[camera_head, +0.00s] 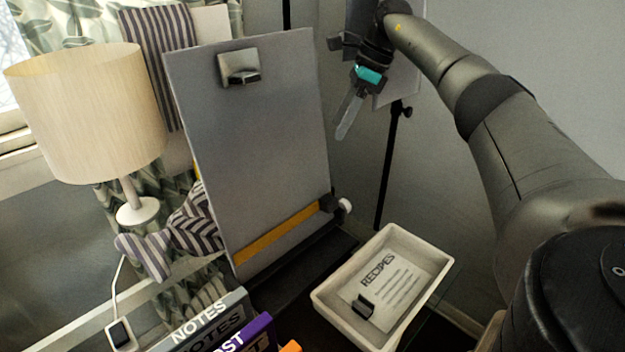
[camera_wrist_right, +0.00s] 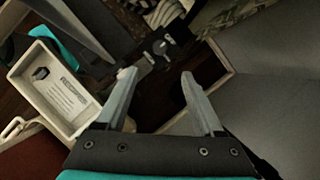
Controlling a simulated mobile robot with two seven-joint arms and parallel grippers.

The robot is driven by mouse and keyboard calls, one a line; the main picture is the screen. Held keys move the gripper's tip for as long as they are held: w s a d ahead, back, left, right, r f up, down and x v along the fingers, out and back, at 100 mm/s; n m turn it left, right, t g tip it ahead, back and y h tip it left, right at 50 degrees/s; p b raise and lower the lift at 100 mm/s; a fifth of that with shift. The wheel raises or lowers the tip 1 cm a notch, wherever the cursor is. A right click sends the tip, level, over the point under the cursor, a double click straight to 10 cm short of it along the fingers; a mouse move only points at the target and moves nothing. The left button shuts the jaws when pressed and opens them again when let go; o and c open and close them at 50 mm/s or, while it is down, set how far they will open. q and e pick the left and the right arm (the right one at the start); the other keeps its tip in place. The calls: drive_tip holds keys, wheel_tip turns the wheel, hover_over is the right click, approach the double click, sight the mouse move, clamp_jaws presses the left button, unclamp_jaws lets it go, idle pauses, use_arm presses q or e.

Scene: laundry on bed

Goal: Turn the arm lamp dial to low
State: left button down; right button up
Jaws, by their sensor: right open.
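My right gripper (camera_head: 347,118) hangs at the top centre of the head view, to the right of a grey upright board (camera_head: 262,140). In the right wrist view my right gripper (camera_wrist_right: 158,78) has its two fingers apart with nothing between them. Beyond the fingertips there is a dark part with a small round grey knob (camera_wrist_right: 160,47); I cannot tell whether it is the arm lamp dial. A small white knob (camera_head: 344,205) on a dark mount sits at the board's lower right edge. No dial setting is readable. My left gripper is not in view.
A lamp with a cream shade (camera_head: 85,110) stands at the left. A white tray (camera_head: 322,301) holds a recipes card. Books (camera_head: 205,320) lie at the front. A thin black stand (camera_head: 385,170) rises behind the tray.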

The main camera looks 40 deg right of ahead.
drive_tip(key=b+x, duration=0.5)
drive_tip(key=x, duration=0.8)
drive_tip(key=shift+f, duration=0.1)
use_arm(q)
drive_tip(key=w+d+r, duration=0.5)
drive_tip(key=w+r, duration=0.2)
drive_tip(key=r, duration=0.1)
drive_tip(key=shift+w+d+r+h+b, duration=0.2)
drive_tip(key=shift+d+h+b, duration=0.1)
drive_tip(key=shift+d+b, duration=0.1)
use_arm(e)
drive_tip(key=shift+x, duration=0.8)
drive_tip(key=shift+a, duration=0.1)
clamp_jaws()
